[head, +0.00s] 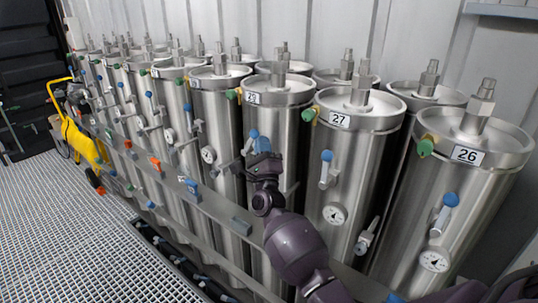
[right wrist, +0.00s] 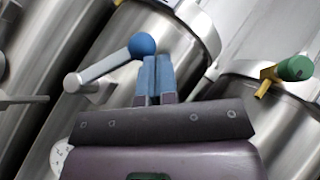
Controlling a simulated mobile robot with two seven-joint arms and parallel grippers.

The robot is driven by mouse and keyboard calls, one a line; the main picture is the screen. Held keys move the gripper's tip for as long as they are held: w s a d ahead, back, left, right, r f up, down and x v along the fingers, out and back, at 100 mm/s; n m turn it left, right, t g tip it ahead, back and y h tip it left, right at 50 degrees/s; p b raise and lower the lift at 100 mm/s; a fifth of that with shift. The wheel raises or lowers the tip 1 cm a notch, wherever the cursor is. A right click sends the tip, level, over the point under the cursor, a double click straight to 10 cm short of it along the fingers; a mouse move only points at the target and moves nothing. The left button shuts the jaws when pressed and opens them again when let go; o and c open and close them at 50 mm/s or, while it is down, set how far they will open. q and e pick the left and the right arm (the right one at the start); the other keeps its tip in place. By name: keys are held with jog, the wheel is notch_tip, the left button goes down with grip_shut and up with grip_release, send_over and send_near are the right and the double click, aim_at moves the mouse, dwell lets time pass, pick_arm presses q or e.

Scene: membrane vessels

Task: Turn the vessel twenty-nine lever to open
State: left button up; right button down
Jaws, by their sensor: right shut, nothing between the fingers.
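My right gripper (head: 262,147) is shut and empty in front of the vessel just left of vessel 27. That vessel's number plate (head: 253,98) starts with 2; its second digit is too small to read surely. A lever with a blue ball end (head: 252,134) is right beside my fingertips, its grey bar slanting down to the left. In the right wrist view the blue ball (right wrist: 142,45) is just above and left of my blue fingertips (right wrist: 158,66); I cannot tell whether they touch. The lever's grey bar (right wrist: 103,72) runs left from it. My left gripper is not in view.
Vessel 27 (head: 353,190) and vessel 26 (head: 465,205) stand to the right, with their own blue-ended levers and gauges. More steel vessels line up to the left. A metal rail (head: 215,205) runs low in front. A yellow cart (head: 82,142) stands far left. The grating floor (head: 75,235) is clear.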

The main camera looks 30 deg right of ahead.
aim_at(252, 137)
jog(key=w, duration=0.1)
jog(key=w+a+r+b, duration=0.1)
jog(key=shift+w+r, duration=0.2)
jog(key=shift+w, duration=0.15)
jog(key=shift+w+r+b, duration=0.2)
jog(key=shift+w+b, duration=0.1)
jog(key=shift+b, duration=0.1)
jog(key=shift+w+a+r, duration=0.1)
jog(key=shift+w+a, duration=0.05)
jog(key=shift+r, duration=0.1)
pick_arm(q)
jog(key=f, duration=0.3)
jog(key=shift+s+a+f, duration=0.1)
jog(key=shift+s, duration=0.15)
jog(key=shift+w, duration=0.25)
